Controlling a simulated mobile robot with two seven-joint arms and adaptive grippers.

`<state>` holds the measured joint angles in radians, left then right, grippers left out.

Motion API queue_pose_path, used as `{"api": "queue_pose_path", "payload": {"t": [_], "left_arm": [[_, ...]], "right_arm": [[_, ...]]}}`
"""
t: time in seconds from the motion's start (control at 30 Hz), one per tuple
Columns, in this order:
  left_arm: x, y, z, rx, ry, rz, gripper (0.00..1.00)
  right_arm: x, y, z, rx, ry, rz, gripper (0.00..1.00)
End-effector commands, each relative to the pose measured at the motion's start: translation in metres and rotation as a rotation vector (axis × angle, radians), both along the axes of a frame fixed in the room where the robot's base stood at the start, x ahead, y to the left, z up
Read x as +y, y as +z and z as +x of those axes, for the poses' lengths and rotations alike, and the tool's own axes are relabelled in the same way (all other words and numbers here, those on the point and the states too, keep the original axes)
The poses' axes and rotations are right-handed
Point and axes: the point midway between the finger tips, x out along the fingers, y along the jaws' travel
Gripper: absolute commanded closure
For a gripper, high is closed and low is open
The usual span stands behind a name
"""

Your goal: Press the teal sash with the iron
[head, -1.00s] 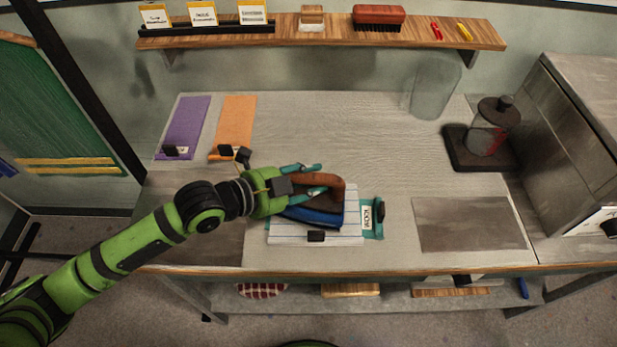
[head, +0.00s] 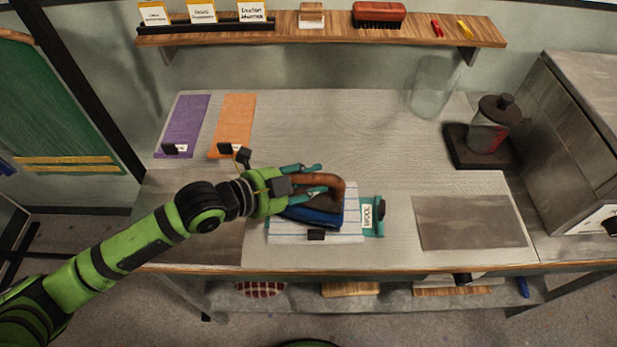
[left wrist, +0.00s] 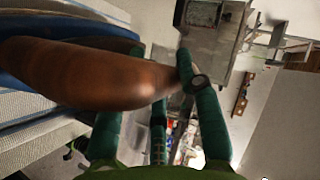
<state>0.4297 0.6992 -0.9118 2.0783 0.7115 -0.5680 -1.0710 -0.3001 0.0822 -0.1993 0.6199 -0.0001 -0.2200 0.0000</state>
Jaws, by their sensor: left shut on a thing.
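My left gripper (head: 318,179) is shut on the brown handle of the iron (head: 318,215), which has a blue body. The handle also fills much of the left wrist view (left wrist: 90,75) between my green fingers. The iron is over a white striped cloth (head: 290,237); whether it touches the cloth I cannot tell. The teal sash (head: 379,229) shows at the right edge of the cloth, with a white lettered tag and a dark clip. Most of the sash is hidden under the cloth and iron. My right gripper is not in view.
Purple (head: 184,122) and orange (head: 234,120) strips lie at the back left. A grey plate (head: 470,222) lies to the right of the sash. A clear glass cylinder (head: 432,90) and a dark-based jar (head: 492,130) stand at the back right. The table's middle back is clear.

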Motion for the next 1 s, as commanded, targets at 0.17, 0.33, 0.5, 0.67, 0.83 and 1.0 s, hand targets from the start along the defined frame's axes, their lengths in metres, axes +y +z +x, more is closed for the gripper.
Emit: {"api": "queue_pose_path", "payload": {"t": [0.17, 0.33, 0.5, 0.67, 0.83, 1.0], "left_arm": [[-0.001, 0.0022, 0.0012, -0.01, -0.001, -0.009, 1.0], [-0.0011, 0.0001, 0.0012, -0.01, -0.001, -0.009, 1.0], [-0.001, -0.0025, 0.0011, -0.01, -0.001, -0.008, 1.0], [-0.0009, -0.0025, 0.0008, -0.008, -0.001, -0.007, 1.0], [-0.0008, -0.0035, 0.0006, -0.006, -0.001, -0.005, 1.0], [-0.0007, -0.0043, 0.0003, -0.004, -0.001, -0.004, 1.0]], "right_arm": [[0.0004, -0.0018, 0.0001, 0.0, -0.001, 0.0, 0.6], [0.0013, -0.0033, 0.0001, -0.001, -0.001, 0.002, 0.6], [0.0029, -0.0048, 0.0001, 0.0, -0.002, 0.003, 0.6], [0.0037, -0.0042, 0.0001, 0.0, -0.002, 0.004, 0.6], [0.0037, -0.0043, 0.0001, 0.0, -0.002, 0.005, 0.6], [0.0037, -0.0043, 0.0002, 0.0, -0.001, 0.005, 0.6]]}}
